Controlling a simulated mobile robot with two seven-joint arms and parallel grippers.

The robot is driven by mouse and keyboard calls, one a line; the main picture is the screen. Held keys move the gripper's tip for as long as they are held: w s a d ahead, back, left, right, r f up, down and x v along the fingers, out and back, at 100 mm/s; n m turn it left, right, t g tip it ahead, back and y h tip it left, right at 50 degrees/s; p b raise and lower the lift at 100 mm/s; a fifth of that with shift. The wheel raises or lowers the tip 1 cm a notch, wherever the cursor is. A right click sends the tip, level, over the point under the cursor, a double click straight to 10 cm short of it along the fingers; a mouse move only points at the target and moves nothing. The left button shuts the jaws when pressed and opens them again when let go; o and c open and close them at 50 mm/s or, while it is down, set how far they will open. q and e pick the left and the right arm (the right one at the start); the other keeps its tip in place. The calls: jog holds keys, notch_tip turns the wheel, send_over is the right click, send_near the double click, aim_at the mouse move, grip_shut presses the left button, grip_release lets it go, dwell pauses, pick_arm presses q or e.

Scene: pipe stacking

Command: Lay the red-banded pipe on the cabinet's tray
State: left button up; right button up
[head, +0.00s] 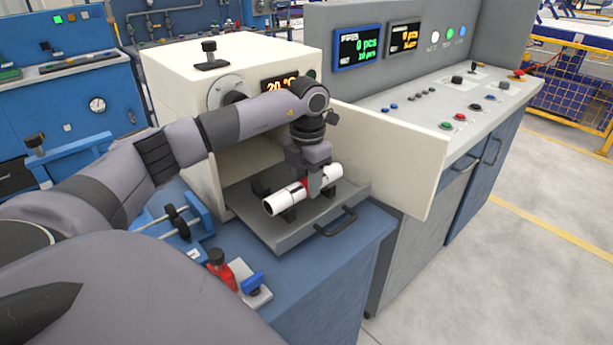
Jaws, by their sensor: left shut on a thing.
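The red-banded pipe (284,199) is a short white tube with a red band near its middle. It lies over the grey tray (290,236), which is pulled out of the white cabinet (180,88). My left gripper (318,188) comes down from above and is shut on the pipe near the band. Dark supports on the tray are close under the pipe; I cannot tell whether the pipe touches them. The cabinet's door (395,160) stands open to the right. My right gripper is not in view.
The tray has a dark handle (336,221) at its front. A blue fixture (178,220) and a red clamp (221,268) stand left of the tray on the blue bench. A control console (450,110) stands behind the door. The floor at the right is clear.

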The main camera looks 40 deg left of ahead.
pick_arm(q)
jog(key=shift+f, duration=0.6)
dwell(0.7)
jog(key=o, duration=1.2)
jog(key=shift+r, duration=0.15)
notch_tip(320, 180, up, 7)
jog(key=shift+d+b, duration=0.1)
jog(key=shift+b, duration=0.25)
